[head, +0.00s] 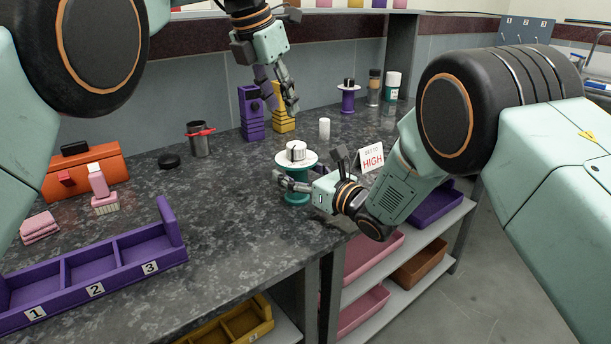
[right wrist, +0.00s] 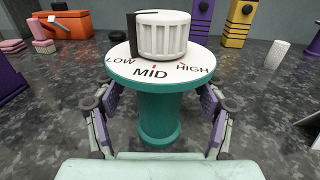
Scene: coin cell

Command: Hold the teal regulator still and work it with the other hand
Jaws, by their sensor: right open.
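The teal regulator (head: 297,187) stands upright on the dark counter, with a white dial plate and a ribbed white knob (right wrist: 164,36) on top. In the right wrist view its plate reads LOW, MID and HIGH, and the knob's black pointer faces the LOW side. My right gripper (right wrist: 160,125) is open, its fingers on either side of the teal body (right wrist: 160,112) with gaps visible. My left gripper (head: 281,95) is open and empty, raised above and behind the regulator. A white sign (head: 371,157) beside the regulator reads SET TO HIGH.
Purple (head: 251,115) and yellow (head: 283,122) towers stand behind, near my left gripper. A white cylinder (head: 324,129) stands behind the regulator. A metal cup (head: 199,141), an orange toolbox (head: 84,173) and a purple numbered tray (head: 120,278) are left. The counter between tray and regulator is clear.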

